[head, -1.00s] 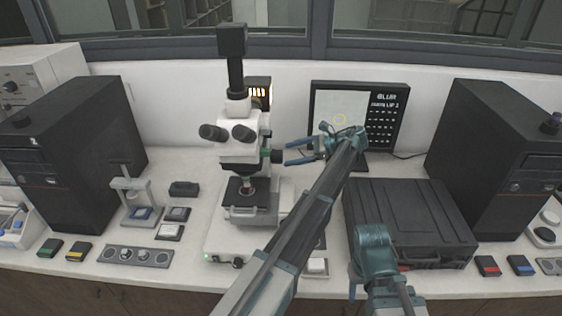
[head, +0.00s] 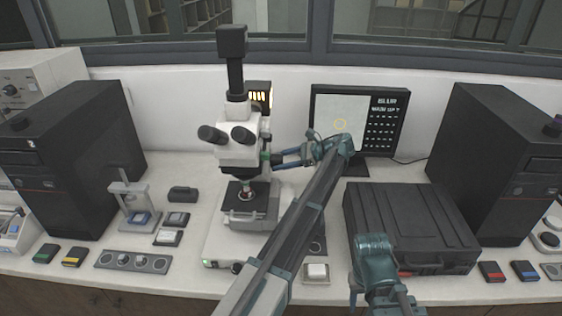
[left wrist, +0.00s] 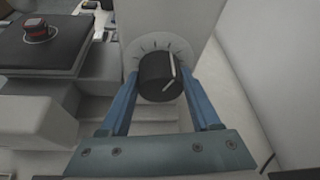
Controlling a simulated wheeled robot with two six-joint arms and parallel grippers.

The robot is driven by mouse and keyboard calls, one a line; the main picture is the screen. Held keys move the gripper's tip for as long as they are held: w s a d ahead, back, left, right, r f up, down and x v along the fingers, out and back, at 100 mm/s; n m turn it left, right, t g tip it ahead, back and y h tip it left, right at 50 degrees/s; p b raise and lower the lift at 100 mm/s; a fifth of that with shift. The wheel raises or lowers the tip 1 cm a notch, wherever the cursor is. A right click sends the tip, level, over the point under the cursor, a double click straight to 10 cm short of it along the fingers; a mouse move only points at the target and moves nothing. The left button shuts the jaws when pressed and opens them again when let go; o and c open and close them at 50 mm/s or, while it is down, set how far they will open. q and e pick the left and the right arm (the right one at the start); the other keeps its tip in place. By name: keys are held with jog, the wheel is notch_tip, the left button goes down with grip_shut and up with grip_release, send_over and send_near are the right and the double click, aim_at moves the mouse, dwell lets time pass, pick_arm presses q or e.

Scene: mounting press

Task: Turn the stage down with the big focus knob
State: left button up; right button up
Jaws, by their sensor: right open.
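The white microscope (head: 240,150) stands at centre left. Its black stage (head: 238,203) carries a small red sample, also seen in the left wrist view (left wrist: 38,28). The big focus knob (left wrist: 160,75) is black with a white pointer line, in front of a ring of tick marks on the microscope's side. My left gripper (head: 276,159) reaches it from the right; its blue fingers lie on either side of the knob. Whether they press on it is unclear. My right gripper (head: 380,285) is low at the bottom, away from the microscope, open, with its fingertips hard to make out.
A black case (head: 410,225) lies to the right, and dark towers (head: 75,150) flank the bench. Small boxes and a knob panel (head: 133,261) lie along the front left. My left arm crosses the middle.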

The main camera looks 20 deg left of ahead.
pick_arm(q)
jog(key=c, duration=0.5)
jog(key=shift+c, duration=0.2)
jog(key=shift+s+f+n+t+y+b, duration=0.15)
jog(key=shift+n+t+y+b, duration=0.25)
jog(key=shift+n+t+b, duration=0.55)
jog(key=shift+n+t+y+b, duration=0.4)
jog(key=shift+n+t+b, duration=0.15)
jog(key=shift+n, duration=0.8)
jog(key=o, duration=1.4)
jog(key=shift+c, duration=0.2)
jog(key=shift+d, duration=0.1)
